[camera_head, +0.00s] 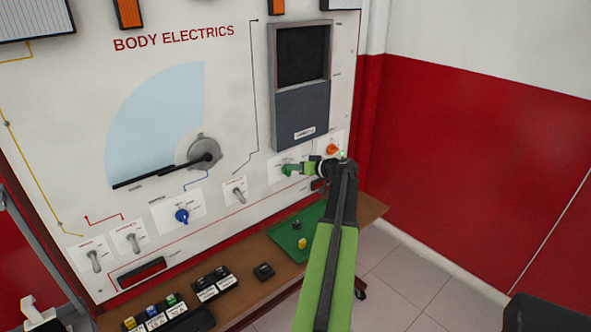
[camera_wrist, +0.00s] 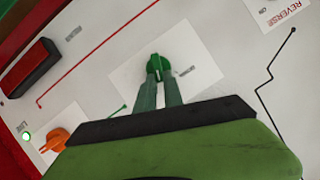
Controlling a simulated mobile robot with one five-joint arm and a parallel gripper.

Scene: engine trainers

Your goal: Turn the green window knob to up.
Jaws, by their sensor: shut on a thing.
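The green window knob (camera_head: 287,170) sits on a white label plate low on the trainer panel, left of the orange knob. It also shows in the wrist view (camera_wrist: 158,63), where a lighter line runs along its grip. My gripper (camera_head: 295,169) reaches it from the right in the head view. In the wrist view both fingers (camera_wrist: 158,77) are closed on the two sides of the green knob. The fingers and the knob's near side overlap, so part of the knob is hidden. The small print on the plate is too blurred to read.
An orange knob (camera_head: 332,149) is close to the right, with a lit green lamp (camera_wrist: 26,136) beside it. A blue knob (camera_head: 182,216) and a toggle switch (camera_head: 239,196) are to the left. A shelf (camera_head: 375,209) with a green mat (camera_head: 288,244) lies below.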

